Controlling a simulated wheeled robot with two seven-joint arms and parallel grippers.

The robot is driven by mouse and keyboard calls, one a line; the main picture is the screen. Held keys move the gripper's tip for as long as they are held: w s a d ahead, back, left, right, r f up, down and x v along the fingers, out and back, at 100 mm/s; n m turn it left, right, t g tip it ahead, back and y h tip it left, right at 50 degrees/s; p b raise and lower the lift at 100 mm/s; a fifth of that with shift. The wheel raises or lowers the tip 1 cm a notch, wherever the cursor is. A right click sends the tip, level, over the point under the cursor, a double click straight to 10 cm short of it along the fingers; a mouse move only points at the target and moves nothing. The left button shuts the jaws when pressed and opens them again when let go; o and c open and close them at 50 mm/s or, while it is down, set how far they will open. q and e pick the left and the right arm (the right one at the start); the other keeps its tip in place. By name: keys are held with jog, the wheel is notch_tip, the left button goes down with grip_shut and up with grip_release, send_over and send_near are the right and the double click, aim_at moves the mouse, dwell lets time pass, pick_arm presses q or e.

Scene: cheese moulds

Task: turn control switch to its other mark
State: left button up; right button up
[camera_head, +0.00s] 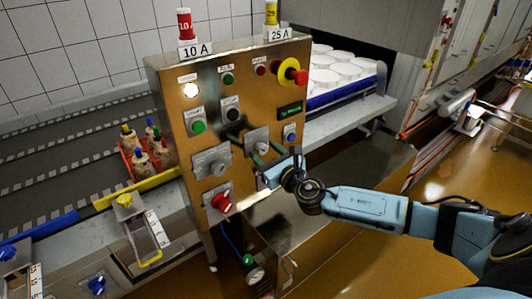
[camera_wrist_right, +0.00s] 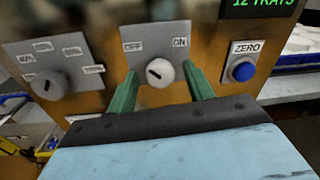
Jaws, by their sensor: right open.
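The control switch is a round grey-white knob (camera_wrist_right: 160,73) on a grey plate marked OFF at left and ON at right. Its dark pointer mark sits on the left part of the knob, slanting up toward OFF. In the head view the switch plate (camera_head: 257,137) is on the middle right of the brass panel. My right gripper (camera_wrist_right: 161,82) is open, its two green fingers on either side of the knob, with the knob between them. I cannot tell whether they touch it. The right gripper (camera_head: 262,163) is in front of the panel in the head view. My left gripper is not in view.
Close by on the panel are a percentage selector knob (camera_wrist_right: 49,83), a blue ZERO button (camera_wrist_right: 242,71), a red rotary handle (camera_head: 222,202) and a red emergency knob on a yellow ring (camera_head: 287,72). A conveyor (camera_head: 70,130) lies left; a tray of white moulds (camera_head: 345,88) stands behind.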

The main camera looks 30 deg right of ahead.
jog(key=c, duration=1)
jog(key=shift+o, duration=0.2)
jog(key=m, duration=0.4)
jog(key=shift+m, duration=0.3)
jog(key=m, duration=0.4)
jog(key=shift+g, duration=0.3)
jog(key=m+y+p, duration=0.1)
jog(key=m, duration=0.3)
jog(key=shift+r+m, duration=0.1)
jog(key=shift+m, duration=0.2)
jog(key=shift+m+p, duration=0.7)
jog(key=shift+m, duration=1.2)
